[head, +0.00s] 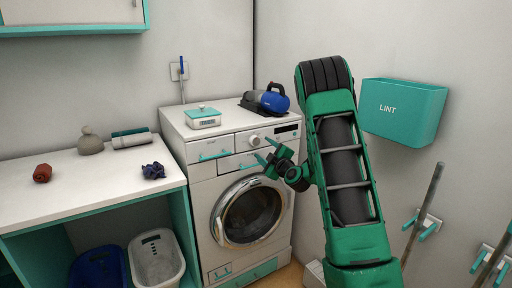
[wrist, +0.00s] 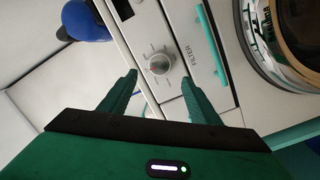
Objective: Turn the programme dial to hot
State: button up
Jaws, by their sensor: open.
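The programme dial (head: 254,140) is a round silver-white knob on the upper front panel of the white washing machine (head: 203,200). In the wrist view the dial (wrist: 159,64) sits ahead of my gripper, with small marks around it that are too small to read. My gripper (head: 268,157) is in front of the panel, just below and right of the dial in the head view. In the wrist view my gripper (wrist: 160,80) is open, one finger on either side of the dial in the picture. I cannot tell whether the fingertips touch the panel.
A turquoise handle (wrist: 206,43) marked near "FILTER" lies right of the dial in the wrist view. A blue handheld vacuum (head: 272,100) and a small white-and-turquoise box (head: 203,117) stand on the machine. A turquoise LINT bin (head: 402,110) hangs on the right wall.

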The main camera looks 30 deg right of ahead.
aim_at(256, 142)
jog(key=shift+w+d, duration=0.2)
jog(key=shift+w, duration=1.6)
jog(key=shift+w+d, duration=0.2)
jog(key=shift+w, duration=1.55)
jog(key=c, duration=1.1)
